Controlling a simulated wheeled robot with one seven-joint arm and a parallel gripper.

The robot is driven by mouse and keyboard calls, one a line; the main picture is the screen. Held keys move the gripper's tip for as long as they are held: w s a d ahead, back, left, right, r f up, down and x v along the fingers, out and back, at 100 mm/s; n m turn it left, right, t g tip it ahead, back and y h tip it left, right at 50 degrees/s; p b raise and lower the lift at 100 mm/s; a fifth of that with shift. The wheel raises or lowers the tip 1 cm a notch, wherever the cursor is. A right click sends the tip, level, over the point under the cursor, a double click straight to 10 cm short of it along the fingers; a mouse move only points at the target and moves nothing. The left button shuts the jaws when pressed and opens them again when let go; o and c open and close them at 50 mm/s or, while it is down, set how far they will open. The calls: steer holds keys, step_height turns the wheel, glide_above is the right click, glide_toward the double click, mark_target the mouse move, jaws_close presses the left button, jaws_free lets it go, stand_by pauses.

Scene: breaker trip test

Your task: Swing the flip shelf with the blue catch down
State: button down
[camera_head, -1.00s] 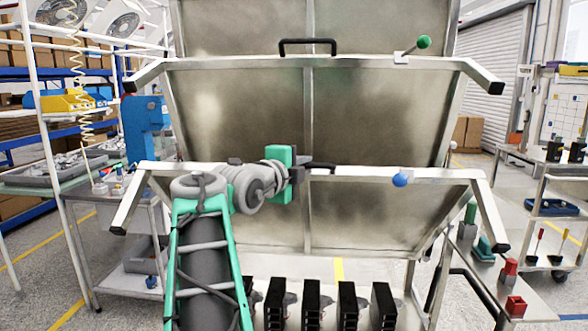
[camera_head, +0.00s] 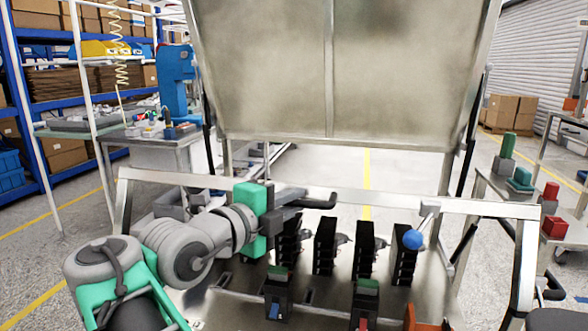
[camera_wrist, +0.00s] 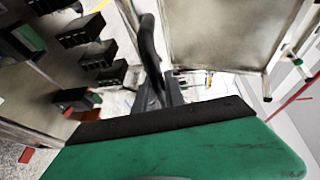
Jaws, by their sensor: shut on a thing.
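The front rail (camera_head: 478,207) of the flip shelf with the blue catch crosses the head view at mid height. The round blue catch (camera_head: 412,240) hangs at its right half. My gripper (camera_head: 290,200) is shut on the black handle (camera_head: 318,202) near the rail's middle. In the wrist view the handle (camera_wrist: 150,45) rises beyond my green and black gripper. A metal surface with black breaker units (camera_head: 325,245) shows below and behind the rail. I cannot tell whether the shelf is fully level.
A raised metal panel (camera_head: 270,70) hangs above and behind the rail. Smaller units with green tops (camera_head: 366,288) stand nearer me. A blue machine (camera_head: 174,85) and a rack are at left. A side table with red and green items (camera_head: 520,178) is at right.

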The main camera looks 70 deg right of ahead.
steer(key=shift+s+a+f, duration=0.3)
steer(key=shift+a+f, duration=0.05)
steer(key=shift+f, duration=0.25)
steer(key=c, duration=1.7)
jaws_free()
steer(key=shift+a+r, duration=0.1)
